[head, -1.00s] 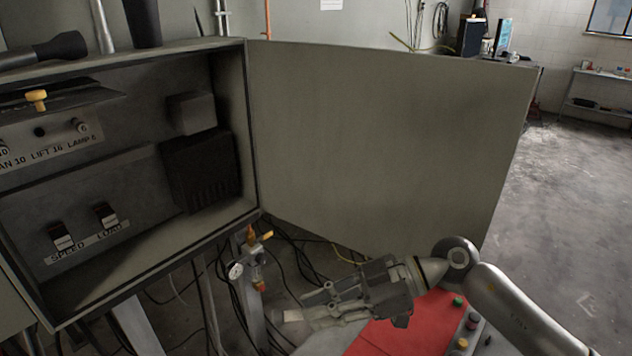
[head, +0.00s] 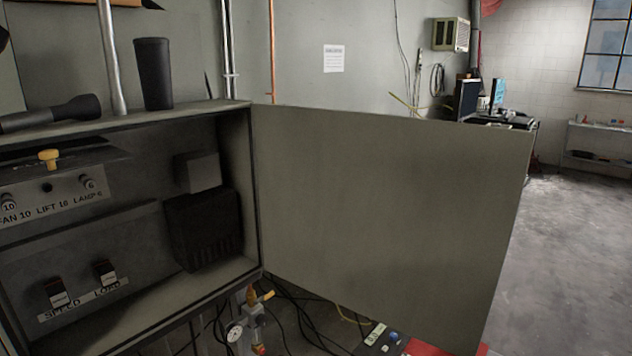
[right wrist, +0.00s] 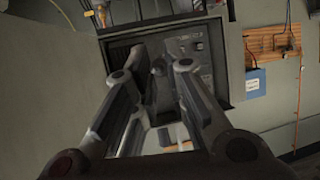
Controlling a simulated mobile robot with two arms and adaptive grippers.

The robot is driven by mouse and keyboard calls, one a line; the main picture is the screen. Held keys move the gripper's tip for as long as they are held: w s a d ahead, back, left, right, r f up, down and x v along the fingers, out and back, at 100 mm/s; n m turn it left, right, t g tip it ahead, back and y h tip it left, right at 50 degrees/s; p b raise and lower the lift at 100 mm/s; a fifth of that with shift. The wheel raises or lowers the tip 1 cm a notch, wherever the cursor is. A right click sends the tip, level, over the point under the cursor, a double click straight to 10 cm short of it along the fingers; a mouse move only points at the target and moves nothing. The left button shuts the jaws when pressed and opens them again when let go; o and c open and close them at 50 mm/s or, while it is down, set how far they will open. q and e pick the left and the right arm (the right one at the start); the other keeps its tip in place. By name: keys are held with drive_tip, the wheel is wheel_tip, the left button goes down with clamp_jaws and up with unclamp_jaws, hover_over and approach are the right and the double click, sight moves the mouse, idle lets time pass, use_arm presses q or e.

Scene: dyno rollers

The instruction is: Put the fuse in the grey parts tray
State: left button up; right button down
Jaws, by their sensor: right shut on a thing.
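My right gripper (right wrist: 158,76) shows only in the right wrist view, its fingers drawn together in front of the open cabinet. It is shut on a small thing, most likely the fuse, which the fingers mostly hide. In the head view the fuse panel (head: 52,204) is inside the cabinet at the left. The LIFT 16 place (head: 47,188) looks like a dark empty hole, while FAN 10 and LAMP 6 hold pale round ends. I cannot make out the grey parts tray in any view. My left gripper is not in view.
The cabinet door (head: 390,210) stands wide open across the middle. A flashlight (head: 50,113) and a dark cylinder (head: 153,74) are on the cabinet top. A red surface (head: 428,348) shows at the lower edge. A valve with gauge (head: 245,325) and cables are below the cabinet.

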drive_tip(key=shift+s+d+f+m+t+h, duration=0.15)
drive_tip(key=shift+s+d+f+m+t, duration=0.1)
drive_tip(key=shift+d, duration=0.25)
drive_tip(key=shift+s+d+f+m+t+h, duration=0.15)
drive_tip(key=shift+d+f+m+t+h, duration=0.1)
drive_tip(key=shift+d, duration=0.3)
drive_tip(key=shift+s+d+f+m+t+h, duration=0.1)
drive_tip(key=shift+s+d+f+m+t, duration=0.15)
drive_tip(key=shift+d, duration=0.25)
drive_tip(key=shift+w, duration=0.1)
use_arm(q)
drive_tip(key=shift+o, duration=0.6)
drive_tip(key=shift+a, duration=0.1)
use_arm(e)
drive_tip(key=a+r+n+g+y, duration=0.1)
drive_tip(key=a+r+n+g, duration=0.2)
drive_tip(key=a, duration=0.3)
drive_tip(key=a+r+n+g+y, duration=0.1)
drive_tip(key=a+r+n+g, duration=0.3)
drive_tip(key=a+n+g, duration=0.1)
drive_tip(key=shift+a+g+y, duration=0.3)
drive_tip(key=shift+a+g, duration=0.15)
drive_tip(key=shift+a, duration=0.6)
